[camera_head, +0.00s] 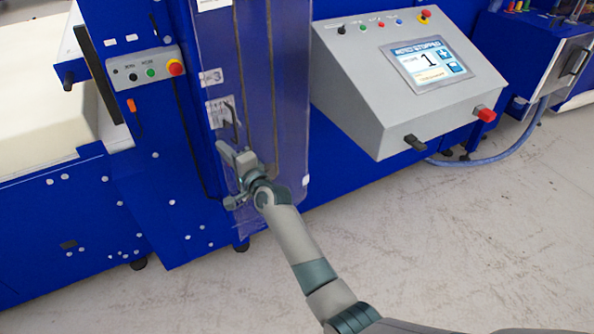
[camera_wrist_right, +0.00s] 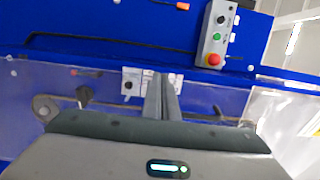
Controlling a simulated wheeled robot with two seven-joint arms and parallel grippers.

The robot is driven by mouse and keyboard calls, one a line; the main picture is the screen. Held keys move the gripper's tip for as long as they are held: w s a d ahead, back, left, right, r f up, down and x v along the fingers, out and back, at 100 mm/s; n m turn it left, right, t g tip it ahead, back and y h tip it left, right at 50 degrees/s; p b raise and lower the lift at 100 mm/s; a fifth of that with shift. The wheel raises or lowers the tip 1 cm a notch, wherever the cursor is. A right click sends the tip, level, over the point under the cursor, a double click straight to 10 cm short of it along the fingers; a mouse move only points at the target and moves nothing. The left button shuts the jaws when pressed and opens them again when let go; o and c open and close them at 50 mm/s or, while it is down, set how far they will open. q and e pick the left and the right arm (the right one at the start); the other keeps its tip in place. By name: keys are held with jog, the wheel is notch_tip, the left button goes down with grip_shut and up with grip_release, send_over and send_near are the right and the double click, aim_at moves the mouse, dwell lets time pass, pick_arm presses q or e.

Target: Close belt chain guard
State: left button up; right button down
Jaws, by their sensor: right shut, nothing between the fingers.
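The chain guard (camera_head: 293,90) is a clear, bluish panel on the front of the blue machine, with the belt or chain track visible behind it. It also shows in the right wrist view (camera_wrist_right: 60,85). I cannot tell whether the fingers touch the panel. My left gripper is not in view.
A small button box (camera_head: 148,78) with a red stop knob sits left of the guard. A grey control console (camera_head: 405,85) with a screen juts out to the right. A white foam block (camera_head: 35,100) lies at the far left. The floor (camera_head: 450,240) in front is clear.

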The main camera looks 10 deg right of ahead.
jog(key=shift+s, duration=0.1)
jog(key=b+v, duration=0.2)
jog(key=v, duration=1.5)
jog(key=shift+d, duration=0.15)
